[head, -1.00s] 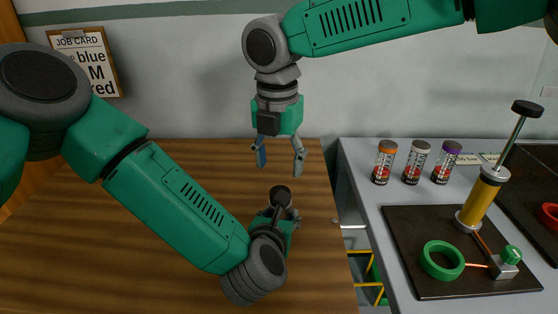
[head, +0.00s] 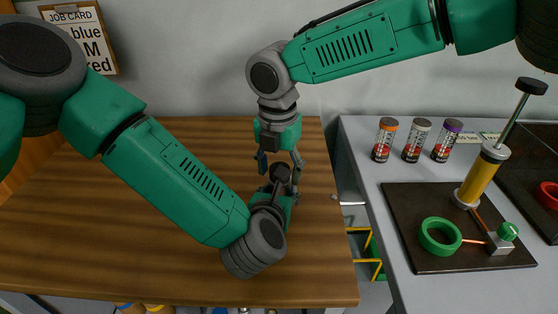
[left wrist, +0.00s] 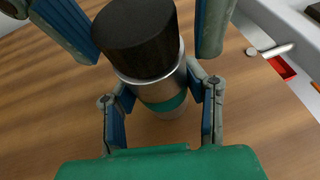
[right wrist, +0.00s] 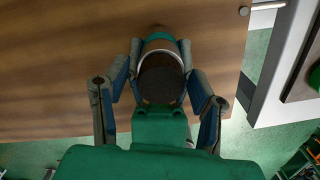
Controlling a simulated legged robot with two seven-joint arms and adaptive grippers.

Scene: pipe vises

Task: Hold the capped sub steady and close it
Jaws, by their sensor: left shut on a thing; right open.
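The capped sub is a silver cylinder with a teal band and a black cap (head: 281,171). In the left wrist view the black cap (left wrist: 135,40) is nearest and the silver body (left wrist: 155,88) is below it. My left gripper (head: 277,192) is shut on the body, one finger on each side, above the wooden table. My right gripper (head: 280,172) points down from above, open, with its fingers on either side of the cap. In the right wrist view the cap (right wrist: 161,82) lies between the spread fingers, with gaps showing. The sub's lower end is partly hidden.
The wooden table (head: 120,230) is otherwise clear. At right, a grey bench (head: 370,185) carries several capped canisters, a dark mat (head: 410,225), a green ring (head: 440,237) and a yellow pump-like cylinder (head: 480,180). A job card (head: 80,38) hangs on the wall.

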